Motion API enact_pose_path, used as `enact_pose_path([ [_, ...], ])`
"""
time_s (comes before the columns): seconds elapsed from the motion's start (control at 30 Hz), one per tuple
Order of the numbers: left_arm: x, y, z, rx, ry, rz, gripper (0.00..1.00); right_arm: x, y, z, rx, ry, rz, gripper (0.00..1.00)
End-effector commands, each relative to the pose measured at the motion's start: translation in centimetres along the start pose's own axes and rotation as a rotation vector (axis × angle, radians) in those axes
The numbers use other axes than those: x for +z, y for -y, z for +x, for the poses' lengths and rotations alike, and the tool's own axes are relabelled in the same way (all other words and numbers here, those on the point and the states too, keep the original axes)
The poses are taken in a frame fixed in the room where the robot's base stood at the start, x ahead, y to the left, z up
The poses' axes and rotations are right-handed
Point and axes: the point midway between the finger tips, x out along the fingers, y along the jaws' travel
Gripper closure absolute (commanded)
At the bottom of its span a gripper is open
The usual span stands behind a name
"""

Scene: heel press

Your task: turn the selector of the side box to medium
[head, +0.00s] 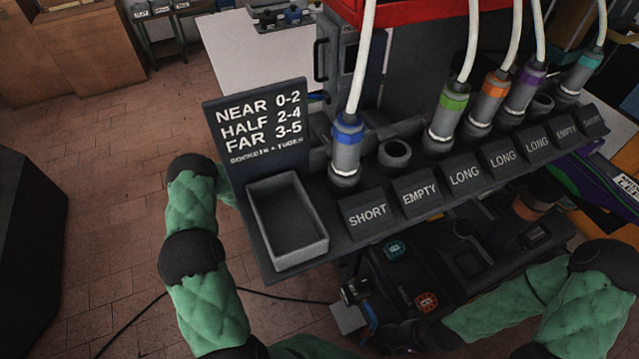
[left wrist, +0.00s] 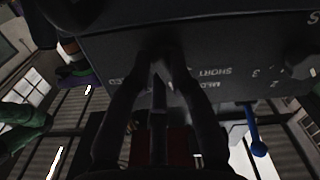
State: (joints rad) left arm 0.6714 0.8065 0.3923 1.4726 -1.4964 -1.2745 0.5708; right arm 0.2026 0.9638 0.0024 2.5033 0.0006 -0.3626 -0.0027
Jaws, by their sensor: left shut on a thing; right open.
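The side box (left wrist: 240,65) fills the upper part of the left wrist view as a dark panel. Its face carries upside-down white lettering, with SHORT and what looks like MED readable, and small numbers to the right. My left gripper (left wrist: 165,68) is shut at this face, beside the lettering. What it grips, apparently the selector, is hidden between the dark fingertips, so its setting cannot be told. In the head view my left arm passes behind the sign, and its gripper is hidden. My right gripper (head: 392,336) is low in the head view, open, dark and hard to make out.
A sign (head: 260,125) reading NEAR, HALF, FAR stands above an empty grey tray (head: 317,247). A labelled socket rack (head: 433,205) holds several colour-banded hose plugs. A lower cart (head: 455,285) sits beneath. A blue rod (left wrist: 254,130) hangs right of my left gripper.

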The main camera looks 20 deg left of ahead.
Motion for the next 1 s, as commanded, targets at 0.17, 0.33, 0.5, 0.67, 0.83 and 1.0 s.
enact_pose_path([
  [0.17,0.0,0.1,0.0,-0.002,0.0,0.008,1.0,0.0,0.0,0.0,0.0,0.0,0.0,0.39],
  [0.33,0.0,0.1,0.0,-0.002,0.0,0.007,1.0,0.0,0.0,0.0,0.0,0.0,0.0,0.39],
  [0.5,0.0,0.1,0.0,-0.001,0.0,0.006,0.55,0.0,0.0,0.0,0.0,0.0,0.0,0.39],
  [0.67,0.0,0.0,0.0,-0.001,0.0,0.006,0.55,0.0,0.0,0.0,0.0,0.0,0.0,0.39],
  [0.83,0.0,0.0,-0.1,-0.001,0.0,0.005,0.55,0.0,0.0,0.0,0.0,0.0,0.0,0.39],
  [1.0,0.0,0.1,-1.6,-0.003,-0.001,0.005,0.55,0.0,0.0,0.0,0.0,0.0,0.0,0.39],
])
